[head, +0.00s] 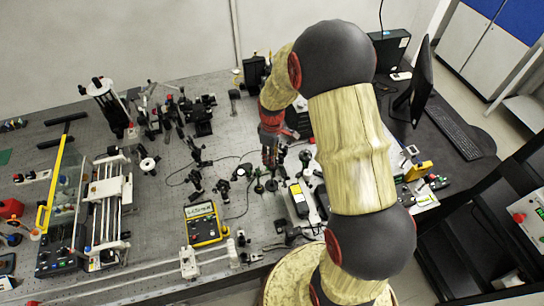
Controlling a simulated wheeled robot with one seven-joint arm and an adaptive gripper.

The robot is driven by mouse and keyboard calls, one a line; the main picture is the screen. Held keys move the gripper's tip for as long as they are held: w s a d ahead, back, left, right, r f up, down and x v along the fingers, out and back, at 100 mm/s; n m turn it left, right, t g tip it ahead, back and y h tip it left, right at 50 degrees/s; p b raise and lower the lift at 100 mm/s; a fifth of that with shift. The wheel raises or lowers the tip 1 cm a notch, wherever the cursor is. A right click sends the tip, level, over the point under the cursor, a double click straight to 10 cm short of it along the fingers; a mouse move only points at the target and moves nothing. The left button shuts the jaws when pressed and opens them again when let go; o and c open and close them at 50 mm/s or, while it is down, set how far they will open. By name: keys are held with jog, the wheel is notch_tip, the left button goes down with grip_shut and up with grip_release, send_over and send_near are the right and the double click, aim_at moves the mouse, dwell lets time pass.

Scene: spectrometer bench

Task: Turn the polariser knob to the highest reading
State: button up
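My gripper (270,157) points down over the middle of the optical bench, among small dark post-mounted optics. It is small and dark in this view, so I cannot tell whether its fingers are open or shut, or whether it touches anything. The polariser knob cannot be told apart from the other small mounts near the gripper. A yellow handheld meter (205,223) with a pale display lies on the bench to the lower left of the gripper. Its reading is too small to make out.
The grey perforated bench (150,190) carries several optic mounts and cables. A framed rail assembly (108,205) and a yellow-edged panel (57,185) stand at the left. A monitor (421,82) and keyboard (453,131) are at the right. My arm hides part of the bench's right side.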

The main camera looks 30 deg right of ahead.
jog(key=shift+f, duration=0.4)
jog(key=c, duration=0.8)
grip_shut()
